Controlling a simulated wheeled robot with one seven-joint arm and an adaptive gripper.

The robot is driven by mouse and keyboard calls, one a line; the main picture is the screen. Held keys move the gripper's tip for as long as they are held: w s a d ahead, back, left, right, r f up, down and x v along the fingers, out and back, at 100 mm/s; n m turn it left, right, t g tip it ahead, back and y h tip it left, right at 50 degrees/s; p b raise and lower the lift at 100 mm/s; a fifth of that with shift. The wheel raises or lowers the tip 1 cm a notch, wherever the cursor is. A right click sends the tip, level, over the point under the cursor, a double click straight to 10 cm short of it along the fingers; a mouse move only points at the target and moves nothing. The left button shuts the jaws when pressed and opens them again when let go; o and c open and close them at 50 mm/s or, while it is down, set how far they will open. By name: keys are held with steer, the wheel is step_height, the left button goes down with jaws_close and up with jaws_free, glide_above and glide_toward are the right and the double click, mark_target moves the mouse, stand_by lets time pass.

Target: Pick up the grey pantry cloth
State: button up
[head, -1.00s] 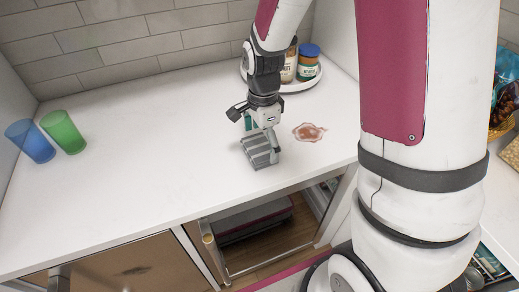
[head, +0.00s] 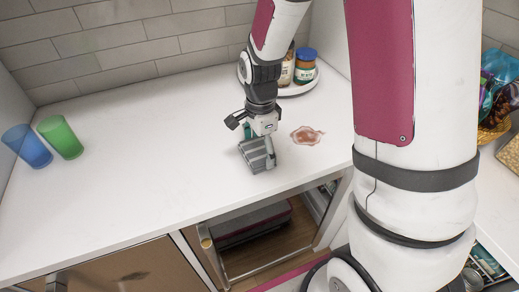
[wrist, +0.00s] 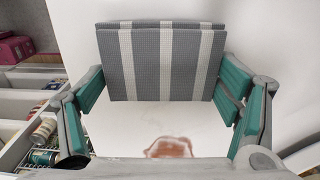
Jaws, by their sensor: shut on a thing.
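The grey pantry cloth (head: 252,155) is a folded grey piece with light stripes, at the front part of the white counter. It also shows in the wrist view (wrist: 126,62), spanning the space between the fingers. My gripper (head: 259,149) points down over it and is shut on the cloth, with one teal-padded finger at each side edge in the wrist view (wrist: 160,85). I cannot tell whether the cloth is clear of the counter or still touches it.
A reddish-brown spill (head: 306,135) lies right of the cloth. Jars stand on a round white tray (head: 297,90) behind. A blue cup (head: 27,146) and a green cup (head: 61,137) stand at left. Below the front edge is an open compartment (head: 262,255). The counter's middle left is clear.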

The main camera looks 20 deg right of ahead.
mark_target(261, 151)
steer(key=r, duration=0.3)
steer(key=shift+s+r, duration=0.25)
steer(key=shift+s, duration=0.1)
steer(key=s+a+r+p, duration=0.1)
steer(key=s+p, duration=0.6)
steer(key=s, duration=0.8)
steer(key=shift+a+r+p, duration=0.2)
steer(key=shift+a+p, duration=0.1)
steer(key=shift+p, duration=0.1)
